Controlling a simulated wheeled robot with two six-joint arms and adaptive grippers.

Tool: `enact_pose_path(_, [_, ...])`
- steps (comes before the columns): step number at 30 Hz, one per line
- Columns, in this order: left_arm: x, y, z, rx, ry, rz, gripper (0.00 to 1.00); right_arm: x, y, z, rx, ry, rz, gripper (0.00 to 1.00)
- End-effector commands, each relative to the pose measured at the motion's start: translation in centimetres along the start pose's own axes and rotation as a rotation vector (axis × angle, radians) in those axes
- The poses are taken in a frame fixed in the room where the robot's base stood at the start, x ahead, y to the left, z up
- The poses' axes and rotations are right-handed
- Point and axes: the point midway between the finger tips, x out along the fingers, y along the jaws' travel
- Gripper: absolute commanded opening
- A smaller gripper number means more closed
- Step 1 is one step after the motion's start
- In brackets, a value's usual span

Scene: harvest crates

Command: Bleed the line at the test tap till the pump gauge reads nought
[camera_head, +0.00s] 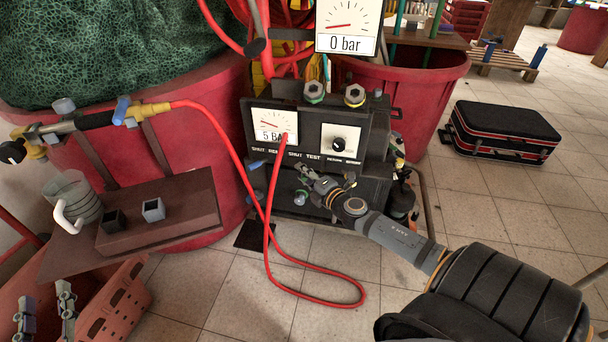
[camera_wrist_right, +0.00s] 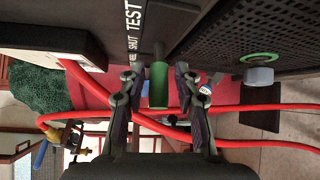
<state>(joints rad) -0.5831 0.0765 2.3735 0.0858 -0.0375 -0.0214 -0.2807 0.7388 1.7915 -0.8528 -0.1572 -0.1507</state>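The pump unit (camera_head: 245,135) is a dark box with a panel. Its left gauge (camera_head: 273,125) reads 5 bar, the label partly covered by the red hose. A larger gauge (camera_head: 346,30) above reads 0 bar. The test tap's green handle (camera_wrist_right: 158,88) sticks out near the word TEST in the right wrist view; in the head view my gripper hides it. My right gripper (camera_wrist_right: 157,72) is open, one finger on each side of the green handle, with gaps showing. It also shows at the panel's lower edge (camera_head: 312,180). My left gripper (camera_head: 45,292) is open and empty at lower left.
The red hose (camera_head: 268,225) loops onto the floor and runs to a nozzle (camera_head: 80,120) at left. A brown shelf (camera_head: 165,215) bears a clear jug (camera_head: 75,198) and small blocks. A pink crate (camera_head: 120,310) sits below.

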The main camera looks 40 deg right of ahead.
Motion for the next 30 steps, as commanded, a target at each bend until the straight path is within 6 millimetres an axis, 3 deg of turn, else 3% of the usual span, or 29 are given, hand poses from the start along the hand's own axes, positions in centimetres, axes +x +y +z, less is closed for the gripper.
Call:
enact_pose_path(13, [0.0, 0.0, 0.1, 0.002, -0.002, 0.000, 0.40, -0.5, -0.1, 0.1, -0.006, 0.000, -0.004, 0.43])
enact_pose_path(24, [0.0, 0.0, 0.1, 0.001, -0.001, 0.000, 0.40, -5.8, -0.1, 0.0, -0.013, 0.003, -0.006, 0.43])
enact_pose_path(30, [0.0, 0.0, 0.0, 0.001, -0.001, 0.000, 0.40, -7.2, -0.1, 0.0, -0.006, 0.002, -0.002, 0.43])
